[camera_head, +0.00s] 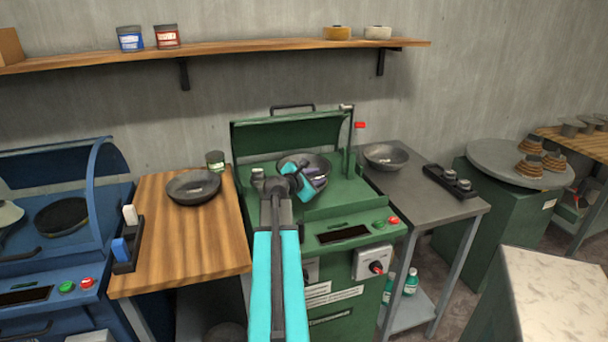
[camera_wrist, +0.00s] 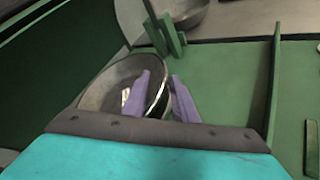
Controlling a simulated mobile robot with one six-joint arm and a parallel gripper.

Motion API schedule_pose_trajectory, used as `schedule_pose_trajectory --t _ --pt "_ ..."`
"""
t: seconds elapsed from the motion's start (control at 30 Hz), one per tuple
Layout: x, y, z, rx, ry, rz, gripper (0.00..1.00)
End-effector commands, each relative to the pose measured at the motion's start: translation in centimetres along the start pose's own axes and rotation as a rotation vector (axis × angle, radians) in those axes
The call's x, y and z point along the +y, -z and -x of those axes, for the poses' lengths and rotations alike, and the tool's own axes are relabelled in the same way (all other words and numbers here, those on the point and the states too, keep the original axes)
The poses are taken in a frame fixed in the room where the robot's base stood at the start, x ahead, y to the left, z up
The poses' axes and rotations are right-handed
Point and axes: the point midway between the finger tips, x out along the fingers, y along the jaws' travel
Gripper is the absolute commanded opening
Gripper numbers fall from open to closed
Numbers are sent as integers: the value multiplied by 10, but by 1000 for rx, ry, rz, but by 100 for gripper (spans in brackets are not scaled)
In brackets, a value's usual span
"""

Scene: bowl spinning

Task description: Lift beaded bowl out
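A dark round metal bowl (camera_head: 318,162) sits in the open green machine (camera_head: 345,195); beading on it is too small to make out. The bowl also shows in the wrist view (camera_wrist: 98,95). My gripper (camera_head: 306,177) is at the bowl's near right side, pointing down at its rim. In the wrist view my gripper's purple fingers (camera_wrist: 160,90) stand apart, one over the bowl's inside and one just outside the rim. A gap shows beside the rim, so the fingers look open. My wrist hides the bowl's near side.
A dark bowl (camera_head: 193,187) lies on the wooden table (camera_head: 180,235) at left. Another bowl (camera_head: 386,156) lies on the grey side table (camera_head: 430,210) at right. The machine's raised green lid (camera_head: 285,135) stands behind the bowl. A green post (camera_head: 350,145) rises at its right.

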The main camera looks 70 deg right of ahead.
Motion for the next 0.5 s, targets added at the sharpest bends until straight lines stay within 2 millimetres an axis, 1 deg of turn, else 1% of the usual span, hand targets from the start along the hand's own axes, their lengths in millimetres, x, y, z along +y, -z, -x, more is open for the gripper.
schedule_pose_trajectory --t 0.03,0.2,0.33,0.5 --pt "1 -1 -8 0 2 0 26" --pt "1 -1 -24 -1 1 0 26" --pt "0 -1 -31 -1 2 0 26" --pt "-1 -1 -32 -1 1 0 26"
